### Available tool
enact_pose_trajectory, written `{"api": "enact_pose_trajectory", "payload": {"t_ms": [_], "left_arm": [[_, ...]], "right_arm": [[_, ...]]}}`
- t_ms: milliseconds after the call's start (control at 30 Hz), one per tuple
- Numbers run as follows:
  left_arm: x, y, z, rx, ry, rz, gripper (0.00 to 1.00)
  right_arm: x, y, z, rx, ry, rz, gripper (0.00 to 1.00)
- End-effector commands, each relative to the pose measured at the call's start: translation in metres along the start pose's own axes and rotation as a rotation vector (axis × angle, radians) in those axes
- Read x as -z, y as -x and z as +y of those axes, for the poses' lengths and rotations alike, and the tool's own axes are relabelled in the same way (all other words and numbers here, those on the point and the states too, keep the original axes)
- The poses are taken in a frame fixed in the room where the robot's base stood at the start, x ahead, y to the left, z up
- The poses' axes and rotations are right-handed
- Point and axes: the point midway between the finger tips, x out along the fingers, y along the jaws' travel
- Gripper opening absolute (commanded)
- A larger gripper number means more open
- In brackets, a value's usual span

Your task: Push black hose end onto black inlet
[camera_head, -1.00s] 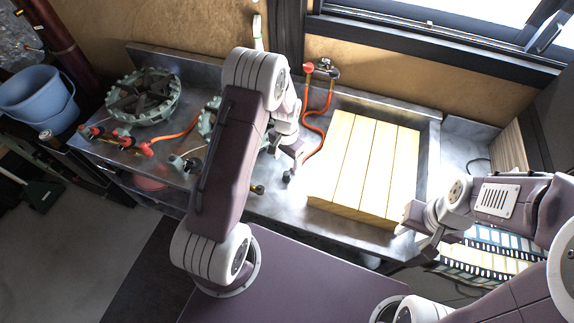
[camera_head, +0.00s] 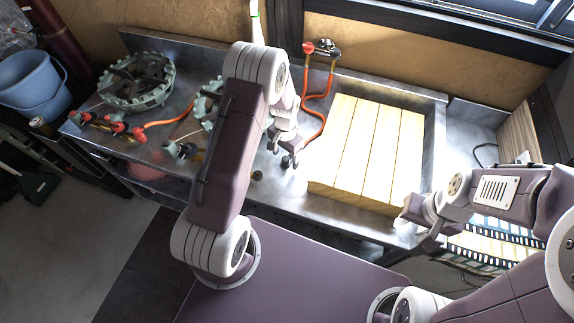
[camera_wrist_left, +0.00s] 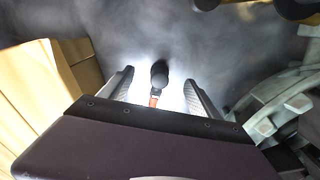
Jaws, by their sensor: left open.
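The black hose end (camera_head: 286,161) lies on the grey metal counter, at the end of an orange-red hose (camera_head: 314,128). My left gripper (camera_head: 284,150) is open over it. In the left wrist view the black hose end (camera_wrist_left: 160,73) sits between the spread fingers (camera_wrist_left: 158,92), with a gap on both sides. A small dark round end (camera_head: 257,176), probably the black inlet, shows just right of my left arm; a black end on a brass pipe also shows at the top of the left wrist view (camera_wrist_left: 206,4). My right gripper (camera_head: 418,228) is open and empty by the counter's front right.
A slatted wooden board (camera_head: 372,150) covers the counter right of the hose. Red and black taps (camera_head: 322,47) stand at the back wall.

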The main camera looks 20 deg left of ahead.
Motion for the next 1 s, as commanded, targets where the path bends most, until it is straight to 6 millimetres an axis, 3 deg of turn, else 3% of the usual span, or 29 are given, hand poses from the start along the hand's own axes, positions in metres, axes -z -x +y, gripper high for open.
{"api": "enact_pose_trajectory", "payload": {"t_ms": [33,200,1000], "left_arm": [[0.000,-0.012,0.000,0.000,0.000,-0.001,0.72],[0.000,-0.025,0.000,0.000,0.000,0.001,0.72],[0.000,-0.025,0.000,0.000,0.000,0.000,0.72]], "right_arm": [[-0.001,-0.009,0.000,0.000,0.000,0.000,0.36],[-0.002,-0.017,0.000,0.000,0.000,0.000,0.36],[-0.001,-0.014,0.000,0.000,0.000,0.000,0.36]]}}
